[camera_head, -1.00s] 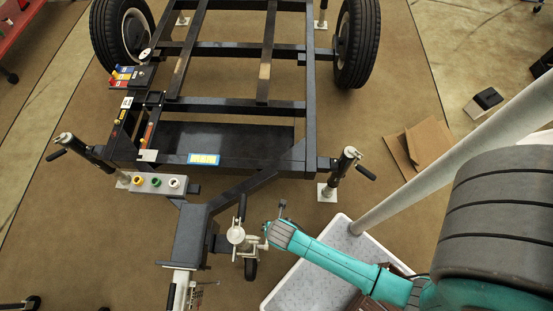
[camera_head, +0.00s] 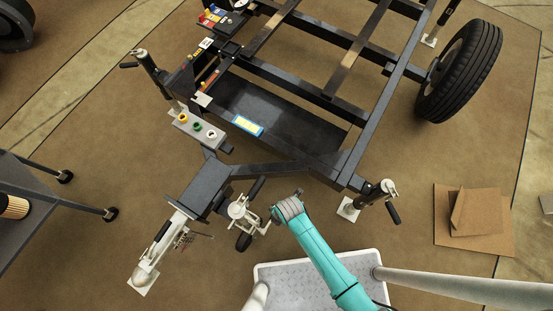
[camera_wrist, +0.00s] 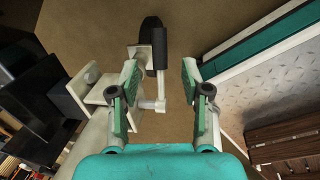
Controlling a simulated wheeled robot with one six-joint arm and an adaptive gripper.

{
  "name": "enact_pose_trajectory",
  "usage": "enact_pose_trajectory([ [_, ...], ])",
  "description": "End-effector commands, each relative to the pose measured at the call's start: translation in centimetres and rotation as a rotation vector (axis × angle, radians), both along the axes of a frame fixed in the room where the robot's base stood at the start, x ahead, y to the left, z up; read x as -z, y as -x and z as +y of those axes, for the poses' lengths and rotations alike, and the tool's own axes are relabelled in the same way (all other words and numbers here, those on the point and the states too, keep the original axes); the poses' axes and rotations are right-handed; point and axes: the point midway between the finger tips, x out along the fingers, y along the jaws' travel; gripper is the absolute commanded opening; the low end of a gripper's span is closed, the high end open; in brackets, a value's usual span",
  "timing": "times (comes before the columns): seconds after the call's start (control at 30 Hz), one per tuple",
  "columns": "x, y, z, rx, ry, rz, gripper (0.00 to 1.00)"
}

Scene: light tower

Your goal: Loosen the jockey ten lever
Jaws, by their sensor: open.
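The jockey wheel assembly (camera_head: 240,209) is a pale metal clamp and post beside the trailer's drawbar, with a small black wheel (camera_head: 243,242) below. My gripper (camera_head: 275,213) is just right of it in the head view. In the wrist view my gripper (camera_wrist: 161,72) is open, with a green-padded finger on each side. A thin pale metal lever (camera_wrist: 161,88) lies between the fingers, apart from the right pad. I cannot tell whether it touches the left finger. The black wheel (camera_wrist: 154,42) shows beyond the fingertips. My arm hides part of the clamp's right side in the head view.
The black trailer frame (camera_head: 262,170) fills the upper middle. A drawbar coupling (camera_head: 150,258) lies left of the wheel. A corner stand (camera_head: 376,195) stands to the right. Cardboard (camera_head: 475,220) lies on the brown floor farther right, with clear floor around it.

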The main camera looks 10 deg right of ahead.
Motion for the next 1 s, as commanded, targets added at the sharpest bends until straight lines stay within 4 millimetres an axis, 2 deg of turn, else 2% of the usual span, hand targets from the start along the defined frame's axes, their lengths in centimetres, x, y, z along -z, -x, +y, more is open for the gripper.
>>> enact_pose_trajectory([
  [0.2,3.5,-0.5,0.5,0.000,0.001,0.001,0.47],
  [0.4,5.6,-0.8,0.8,0.001,0.001,-0.001,0.47],
  [0.6,6.5,-0.9,0.9,0.001,0.000,-0.001,0.47],
  [0.87,6.6,-0.8,0.9,0.001,0.000,-0.001,0.47],
  [0.9,6.6,-0.8,0.9,0.001,0.000,-0.001,0.45],
  [1.0,6.6,-0.8,0.9,0.001,0.000,-0.001,0.20],
])
